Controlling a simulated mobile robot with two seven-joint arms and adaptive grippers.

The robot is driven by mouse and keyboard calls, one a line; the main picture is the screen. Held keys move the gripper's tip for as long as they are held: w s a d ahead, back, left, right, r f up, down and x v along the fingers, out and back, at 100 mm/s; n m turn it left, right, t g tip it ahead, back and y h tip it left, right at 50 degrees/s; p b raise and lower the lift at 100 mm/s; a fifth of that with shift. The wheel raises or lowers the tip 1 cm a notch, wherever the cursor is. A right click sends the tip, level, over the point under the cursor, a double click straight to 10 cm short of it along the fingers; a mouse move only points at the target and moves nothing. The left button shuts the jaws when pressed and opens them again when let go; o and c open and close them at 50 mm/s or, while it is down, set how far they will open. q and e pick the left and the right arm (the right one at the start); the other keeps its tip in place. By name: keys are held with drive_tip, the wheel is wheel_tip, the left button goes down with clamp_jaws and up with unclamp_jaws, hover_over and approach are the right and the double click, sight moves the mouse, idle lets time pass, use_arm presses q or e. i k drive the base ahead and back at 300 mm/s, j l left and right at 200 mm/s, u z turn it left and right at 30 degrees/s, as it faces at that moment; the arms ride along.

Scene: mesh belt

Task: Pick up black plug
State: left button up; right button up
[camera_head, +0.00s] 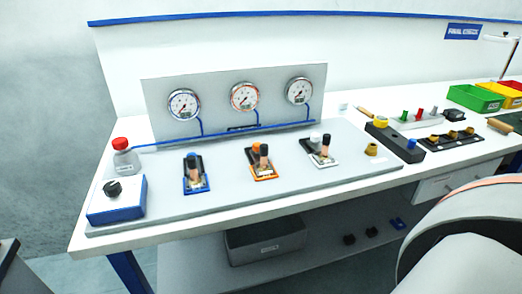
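Two small black pieces, one (349,239) further left and one (371,232) further right, lie on the lower shelf under the bench. A small blue piece (397,224) lies to their right. They are too small to tell which, if any, is the black plug. On the grey panel (230,203) stand a blue-based fitting (196,185), an orange-based fitting (262,173) and a black-and-white one (320,160), each with dark upright parts. Neither of my grippers is in view.
Three round gauges (245,96) stand on a backboard behind the panel. A blue box with a black knob (117,197) and a red-capped bottle (123,155) are at the left. A grey bin (265,241) sits on the lower shelf. Green tray (474,98) stands far right.

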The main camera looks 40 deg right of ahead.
sight(263, 148)
drive_tip(key=z, duration=2.05)
drive_tip(key=u, duration=0.6)
drive_tip(key=i+l+u, duration=0.1)
drive_tip(key=u, duration=0.35)
drive_tip(key=l+u, duration=0.2)
drive_tip(key=u, duration=0.2)
drive_tip(key=i+l+u, duration=0.1)
drive_tip(key=u, duration=0.35)
drive_tip(key=l+u, duration=0.3)
drive_tip(key=l, duration=0.2)
drive_tip(key=l+u, duration=0.3)
drive_tip(key=l, duration=0.45)
drive_tip(key=k+l+u, duration=0.1)
drive_tip(key=l, duration=0.25)
drive_tip(key=k+l, duration=0.1)
drive_tip(key=l, duration=0.2)
